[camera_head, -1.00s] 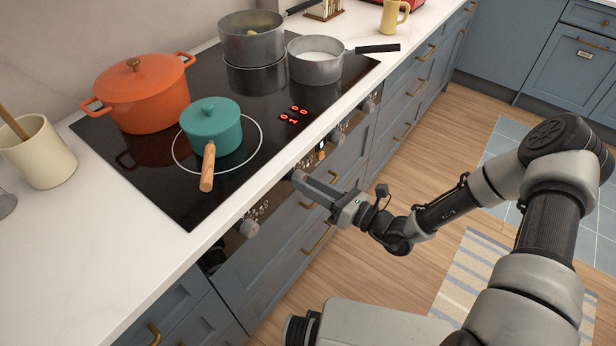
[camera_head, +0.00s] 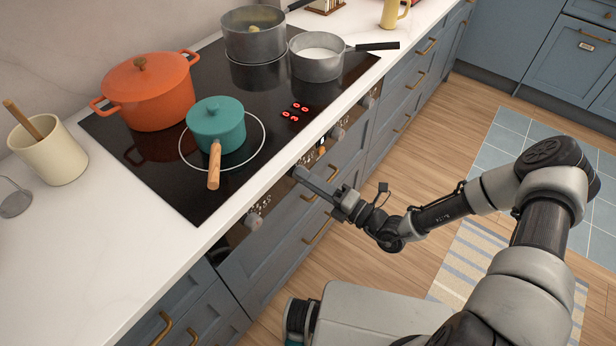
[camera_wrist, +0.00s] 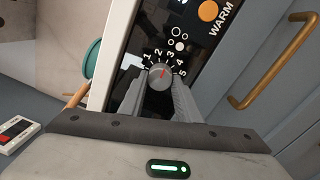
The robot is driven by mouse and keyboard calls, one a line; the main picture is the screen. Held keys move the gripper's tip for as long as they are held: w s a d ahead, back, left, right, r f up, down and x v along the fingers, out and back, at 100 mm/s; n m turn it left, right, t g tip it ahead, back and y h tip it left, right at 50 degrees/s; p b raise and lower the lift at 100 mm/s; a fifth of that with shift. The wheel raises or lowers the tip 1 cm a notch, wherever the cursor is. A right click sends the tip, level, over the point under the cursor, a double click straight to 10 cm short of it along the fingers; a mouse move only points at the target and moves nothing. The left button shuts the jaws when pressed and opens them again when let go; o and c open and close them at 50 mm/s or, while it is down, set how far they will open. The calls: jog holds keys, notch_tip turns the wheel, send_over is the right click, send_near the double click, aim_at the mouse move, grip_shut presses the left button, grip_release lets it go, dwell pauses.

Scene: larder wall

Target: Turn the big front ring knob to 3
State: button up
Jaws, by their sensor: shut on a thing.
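The grey ring knob (camera_wrist: 159,76) sits on the black front panel in the wrist view, between my fingers. Its red pointer mark points up and slightly right, at about the 3 on the dial printed 1 to 5. My gripper (camera_wrist: 160,88) is shut on the knob from both sides. In the head view my gripper (camera_head: 299,173) reaches the front panel below the hob, and its fingers hide the knob. The red hob display (camera_head: 291,117) reads what looks like 03 in its lower row and zeros above.
An orange pot (camera_head: 150,95) and two grey pans (camera_head: 253,42) stand behind. Other knobs (camera_head: 252,221) and brass drawer handles (camera_wrist: 277,65) flank the gripper.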

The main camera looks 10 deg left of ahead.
jog(key=shift+m, duration=0.4)
jog(key=o, duration=1.1)
jog(key=shift+c, duration=0.2)
jog(key=shift+d, duration=0.1)
jog(key=r+v, duration=0.1)
jog(key=v, duration=1.6)
jog(key=shift+f, duration=0.55)
jog(key=shift+s+d, duration=0.1)
jog(key=shift+s, duration=0.05)
